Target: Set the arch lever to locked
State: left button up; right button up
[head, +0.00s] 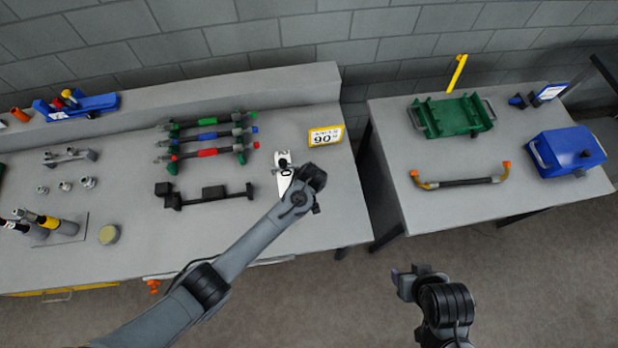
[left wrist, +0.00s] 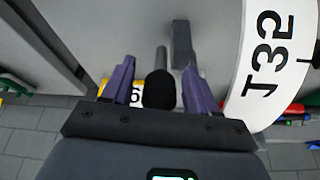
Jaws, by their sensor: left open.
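The white arch plate (head: 284,184) lies on the left bench, partly covered by my left wrist. In the left wrist view the curved plate (left wrist: 262,75), lettered "J32", is at the right. A lever with a dark round knob (left wrist: 159,90) shows between the purple fingers of my left gripper (left wrist: 158,82). The fingers are open, with a gap visible on each side of the knob. In the head view the left fingertips are hidden by the wrist. My right gripper (head: 404,276) hangs over the floor in front of the benches, away from the arch; its jaw opening is unclear.
A yellow-framed sign (head: 325,135) stands right of the arch. A black bracket (head: 205,196) and a rack of coloured tools (head: 207,140) are left of it. The right bench holds a green tray (head: 450,116), a blue case (head: 567,153) and a handle bar (head: 458,183). A gap separates the benches.

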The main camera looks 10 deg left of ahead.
pick_arm(q)
grip_shut()
